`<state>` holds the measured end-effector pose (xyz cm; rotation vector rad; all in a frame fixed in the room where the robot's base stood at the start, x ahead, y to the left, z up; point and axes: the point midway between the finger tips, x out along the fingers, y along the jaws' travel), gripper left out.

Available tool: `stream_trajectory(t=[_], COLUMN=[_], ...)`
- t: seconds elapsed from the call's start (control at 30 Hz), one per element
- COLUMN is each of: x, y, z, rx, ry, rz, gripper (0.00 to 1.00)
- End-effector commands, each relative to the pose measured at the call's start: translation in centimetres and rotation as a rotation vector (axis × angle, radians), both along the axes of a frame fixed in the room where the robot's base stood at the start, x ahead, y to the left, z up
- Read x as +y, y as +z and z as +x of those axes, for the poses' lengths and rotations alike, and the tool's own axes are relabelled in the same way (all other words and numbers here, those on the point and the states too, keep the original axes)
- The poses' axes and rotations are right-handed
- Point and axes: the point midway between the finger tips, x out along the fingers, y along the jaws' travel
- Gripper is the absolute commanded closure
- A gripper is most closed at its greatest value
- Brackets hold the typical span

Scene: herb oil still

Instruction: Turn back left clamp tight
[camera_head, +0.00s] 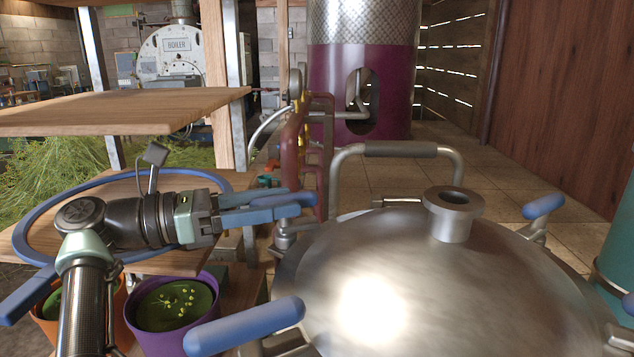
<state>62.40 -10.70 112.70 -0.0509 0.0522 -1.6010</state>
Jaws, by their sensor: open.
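The domed metal lid (400,275) fills the lower right, with a short round neck (453,215) on top. The back left clamp (286,238) sits at its left rim, with a blue handle (299,199) above it. My gripper (280,204) reaches in from the left, its blue fingers open at this handle. The fingers and handle overlap and are similar in colour, so I cannot tell whether they touch. Other blue clamp handles show at the front left (245,327) and back right (543,207). A further one is cut off at the right edge.
A grey-gripped lid bar (400,149) arches behind the lid. Dark red pipes (305,150) stand just beyond my gripper. A wooden shelf (120,110) hangs above my arm; a blue ring (130,172) and a purple pot (175,318) lie around it. Tiled floor (490,185) is open behind.

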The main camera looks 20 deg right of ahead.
Motion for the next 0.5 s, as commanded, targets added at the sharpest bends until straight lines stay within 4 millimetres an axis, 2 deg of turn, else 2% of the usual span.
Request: stream_trajectory(t=[0.5], x=[0.02], y=[0.43], z=[-0.17], rx=[0.001], ry=[0.058], rz=[-0.002], gripper=[0.42])
